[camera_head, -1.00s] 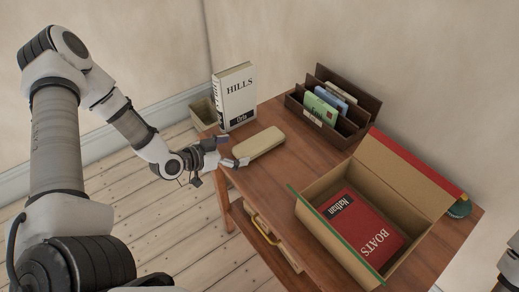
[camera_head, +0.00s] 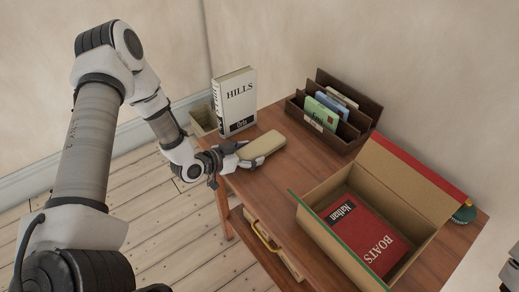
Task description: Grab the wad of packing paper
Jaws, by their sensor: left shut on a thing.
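I see no wad of packing paper that I can make out. My left gripper (camera_head: 243,158) is at the table's left edge, shut on the left end of a long, rounded beige case (camera_head: 264,142). The fingers cover that end of the case; its right end shows free. I cannot tell whether the case still touches the table. Only a bit of my right arm shows at the lower right edge, and its gripper is out of view.
A white HILLS book (camera_head: 236,102) stands upright behind the gripper. A dark sorter (camera_head: 361,121) holds several thin books or cards. An open cardboard box (camera_head: 313,222) holds a red BOATS book (camera_head: 368,238). A bin (camera_head: 201,119) stands beyond the wooden table (camera_head: 258,192). A green item (camera_head: 464,214) sits right.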

